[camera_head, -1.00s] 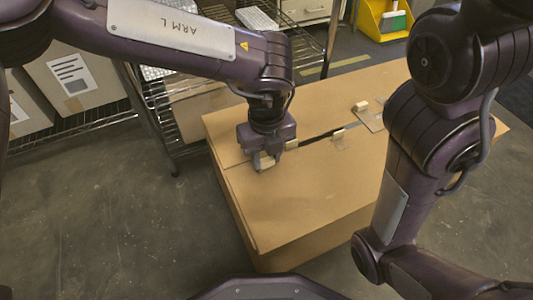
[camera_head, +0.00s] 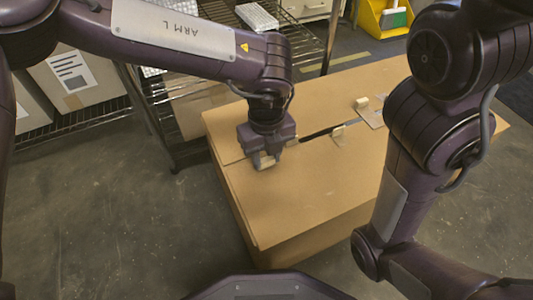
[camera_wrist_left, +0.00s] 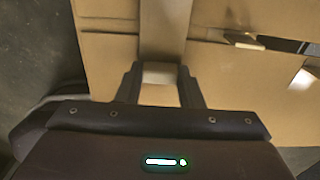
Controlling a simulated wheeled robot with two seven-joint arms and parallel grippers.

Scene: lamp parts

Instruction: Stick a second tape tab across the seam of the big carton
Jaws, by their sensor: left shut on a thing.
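The big carton (camera_head: 300,195) stands on the floor in the middle of the head view. Its seam (camera_head: 318,133) runs across the top, with a dark gap toward the right. My left gripper (camera_head: 266,163) is low over the seam's left part, shut on a small pale block of a tape tab (camera_wrist_left: 160,73). In the left wrist view a tan strip extends past this block across the seam line; I cannot tell whether it touches the carton. Another tape tab (camera_head: 338,131) sits on the seam further right. My right gripper is out of view.
A small card with a pale block (camera_head: 362,102) lies on the carton's far right part. A wire shelf (camera_head: 185,150) stands close behind left. My right arm (camera_head: 430,130) hides the carton's right side. The carton's front top is clear.

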